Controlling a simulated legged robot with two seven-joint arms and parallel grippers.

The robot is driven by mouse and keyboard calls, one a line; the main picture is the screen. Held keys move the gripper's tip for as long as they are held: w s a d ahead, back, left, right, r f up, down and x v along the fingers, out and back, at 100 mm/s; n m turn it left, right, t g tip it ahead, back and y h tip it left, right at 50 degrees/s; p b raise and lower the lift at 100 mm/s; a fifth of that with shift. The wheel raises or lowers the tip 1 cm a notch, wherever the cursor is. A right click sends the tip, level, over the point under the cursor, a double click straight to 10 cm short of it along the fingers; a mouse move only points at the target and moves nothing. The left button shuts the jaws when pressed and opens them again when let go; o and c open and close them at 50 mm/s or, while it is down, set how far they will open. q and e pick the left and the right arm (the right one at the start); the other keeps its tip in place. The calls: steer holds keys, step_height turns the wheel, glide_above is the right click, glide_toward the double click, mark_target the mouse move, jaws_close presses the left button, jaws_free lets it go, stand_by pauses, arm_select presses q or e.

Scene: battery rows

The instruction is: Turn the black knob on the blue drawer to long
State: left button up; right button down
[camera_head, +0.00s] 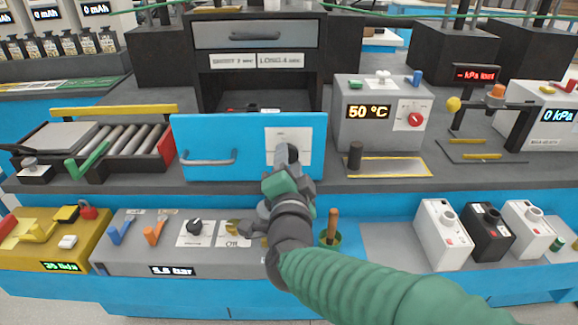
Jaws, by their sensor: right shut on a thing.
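The blue drawer (225,139) stands in the dark cabinet at the middle of the bench, with a grey bar handle (210,161) on its left. On its right is a white plate (302,137) that carries the black knob (287,148). My right gripper (288,163) is at the knob and shut on it. The gripper and wrist hide most of the knob, so its pointing direction cannot be read. My left gripper does not show.
A grey box (383,115) showing 50 °C stands to the right, and a roller conveyor (115,143) to the left. A lower panel (180,240) with several levers and a dial runs below.

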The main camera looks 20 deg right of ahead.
steer(key=shift+f, duration=0.25)
stand_by(0.3)
steer(key=c, duration=0.9)
jaws_free()
steer(key=shift+w, duration=0.1)
steer(key=shift+o, duration=0.3)
steer(key=shift+r, duration=0.1)
